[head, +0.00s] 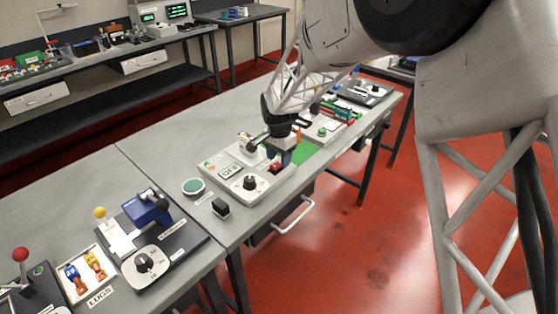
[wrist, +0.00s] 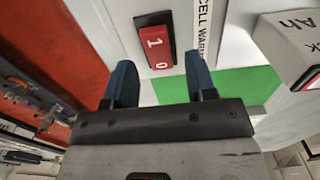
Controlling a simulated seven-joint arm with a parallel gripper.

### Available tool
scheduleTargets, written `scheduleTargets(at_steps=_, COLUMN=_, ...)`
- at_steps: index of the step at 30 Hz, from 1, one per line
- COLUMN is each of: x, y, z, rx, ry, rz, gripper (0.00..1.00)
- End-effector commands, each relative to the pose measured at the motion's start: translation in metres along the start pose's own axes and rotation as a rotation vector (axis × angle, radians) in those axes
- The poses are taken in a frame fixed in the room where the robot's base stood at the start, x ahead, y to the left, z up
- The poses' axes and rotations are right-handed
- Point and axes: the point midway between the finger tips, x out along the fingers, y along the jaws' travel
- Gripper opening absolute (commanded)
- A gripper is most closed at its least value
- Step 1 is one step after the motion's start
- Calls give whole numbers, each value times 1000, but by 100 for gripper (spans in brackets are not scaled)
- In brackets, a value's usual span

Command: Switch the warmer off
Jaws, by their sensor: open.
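The warmer's red rocker switch (wrist: 153,46), marked 1 and 0, sits in a dark frame on a white panel (wrist: 119,10). Beside it is a partly cut-off label (wrist: 207,25) starting "CELL WARM". In the head view the red switch (head: 276,168) is at the right side of the white unit (head: 212,164). I cannot tell which end of the rocker is pressed. My gripper (wrist: 158,62) is open and empty, its two blue fingers on either side of the switch's near end in the picture. In the head view my gripper (head: 284,152) is just above the switch; contact is unclear.
The unit has a black knob (head: 250,182) and a display (head: 231,172) that appears to read OFF. A green mat (head: 305,154) lies beyond the gripper. A black block (head: 221,208) and a green disc (head: 193,186) are nearby. More equipment fills the bench's far end.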

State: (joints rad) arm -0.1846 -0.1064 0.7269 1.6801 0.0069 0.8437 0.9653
Motion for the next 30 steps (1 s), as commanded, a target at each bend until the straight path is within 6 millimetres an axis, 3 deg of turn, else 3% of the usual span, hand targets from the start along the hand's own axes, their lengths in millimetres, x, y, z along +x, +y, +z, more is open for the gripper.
scheduleTargets(at_steps=15, x=-57, y=0, z=0, rx=0, ry=-1, rz=1, gripper=51)
scheduleTargets(at_steps=30, x=-62, y=2, z=0, rx=-2, ry=0, rz=1, gripper=51)
